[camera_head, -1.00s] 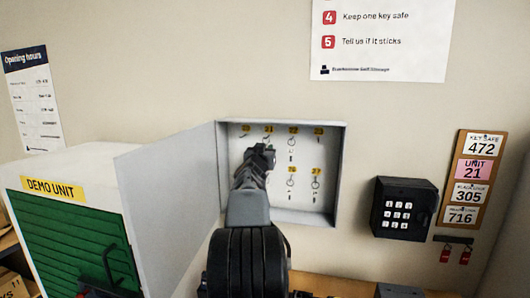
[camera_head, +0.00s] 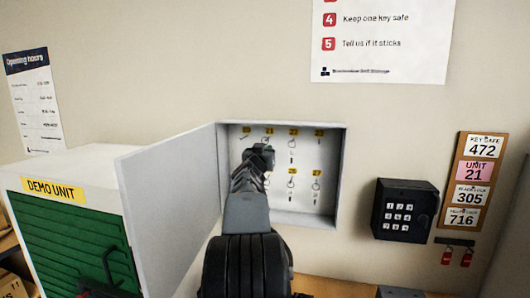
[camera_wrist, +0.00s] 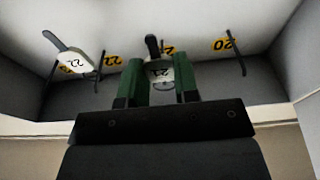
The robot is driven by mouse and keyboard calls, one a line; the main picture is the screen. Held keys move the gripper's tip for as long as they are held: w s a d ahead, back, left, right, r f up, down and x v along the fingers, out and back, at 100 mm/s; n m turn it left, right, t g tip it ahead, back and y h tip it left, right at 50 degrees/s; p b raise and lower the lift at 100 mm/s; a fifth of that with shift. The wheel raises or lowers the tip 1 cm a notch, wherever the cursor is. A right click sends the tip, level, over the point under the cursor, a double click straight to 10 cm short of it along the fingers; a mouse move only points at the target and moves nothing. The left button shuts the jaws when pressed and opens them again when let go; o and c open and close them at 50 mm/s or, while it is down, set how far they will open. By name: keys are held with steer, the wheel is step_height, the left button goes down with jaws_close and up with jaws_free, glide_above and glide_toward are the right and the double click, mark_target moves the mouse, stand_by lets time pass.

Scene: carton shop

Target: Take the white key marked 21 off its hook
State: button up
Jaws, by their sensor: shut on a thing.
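My gripper (camera_head: 259,153) is inside the open key cabinet, below the yellow label 21 (camera_head: 269,130). In the wrist view its two green fingers (camera_wrist: 161,88) are shut on a white key (camera_wrist: 159,71) with dark digits on its head that look like 21, seen upside down. The key's dark shaft points up in that view. The label behind it is partly covered. Whether the key still touches its hook is hidden. Another white key (camera_wrist: 68,60), marked 22, hangs to the left in the wrist view.
The grey cabinet (camera_head: 341,165) has its door (camera_head: 168,205) swung open to the left. Several other labelled hooks, such as 26 (camera_head: 291,171) and 27 (camera_head: 317,172), are close by on the right. A black keypad box (camera_head: 404,209) is on the wall to the right.

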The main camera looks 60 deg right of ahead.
steer(key=r+v, duration=0.1)
steer(key=v, duration=0.6)
stand_by(0.6)
